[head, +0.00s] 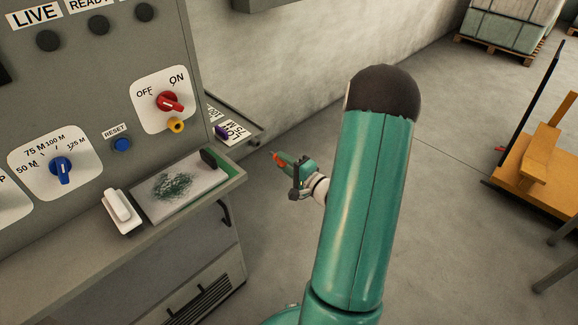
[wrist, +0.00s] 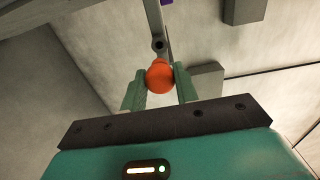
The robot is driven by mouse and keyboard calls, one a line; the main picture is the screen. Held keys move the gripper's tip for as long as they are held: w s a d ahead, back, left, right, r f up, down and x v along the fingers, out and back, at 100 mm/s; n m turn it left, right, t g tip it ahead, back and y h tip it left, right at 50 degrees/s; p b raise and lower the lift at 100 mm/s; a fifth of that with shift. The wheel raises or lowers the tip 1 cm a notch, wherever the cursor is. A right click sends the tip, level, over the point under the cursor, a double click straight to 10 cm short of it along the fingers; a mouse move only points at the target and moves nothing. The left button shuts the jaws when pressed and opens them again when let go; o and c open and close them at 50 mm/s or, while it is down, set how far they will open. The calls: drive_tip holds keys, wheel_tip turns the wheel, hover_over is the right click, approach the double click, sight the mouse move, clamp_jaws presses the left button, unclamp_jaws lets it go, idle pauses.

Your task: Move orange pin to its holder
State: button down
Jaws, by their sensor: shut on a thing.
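My gripper (head: 283,161) is shut on the orange pin (wrist: 160,77), whose round orange end sits between the two green fingers in the wrist view. In the head view the orange pin (head: 277,156) points left from the fingers, in open air right of the bench. A narrow labelled ledge (head: 246,128) sticks out from the cabinet's right side, with a purple pin (head: 221,132) on it. In the wrist view a grey bar (wrist: 153,22) with a dark hole lies just beyond the orange pin; a purple bit shows at its top. I cannot tell whether pin and bar touch.
The cabinet (head: 110,80) has a red OFF/ON switch (head: 169,102), a yellow ring (head: 176,125) and blue knobs. A tray (head: 181,188) with green netting and a white block (head: 121,211) lie on the bench. An orange trolley (head: 545,160) stands right. The floor between is clear.

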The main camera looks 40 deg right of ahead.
sight(274, 155)
drive_tip(key=shift+w+a, duration=0.2)
drive_tip(key=shift+w, duration=2.1)
drive_tip(key=shift+w, duration=1.1)
drive_tip(key=shift+w, duration=0.3)
drive_tip(key=shift+w, duration=0.3)
idle(0.3)
drive_tip(key=c, duration=1)
unclamp_jaws()
drive_tip(key=shift+s, duration=0.1)
drive_tip(key=s, duration=1.3)
drive_tip(key=shift+s+d, duration=0.2)
drive_tip(key=shift+s, duration=0.15)
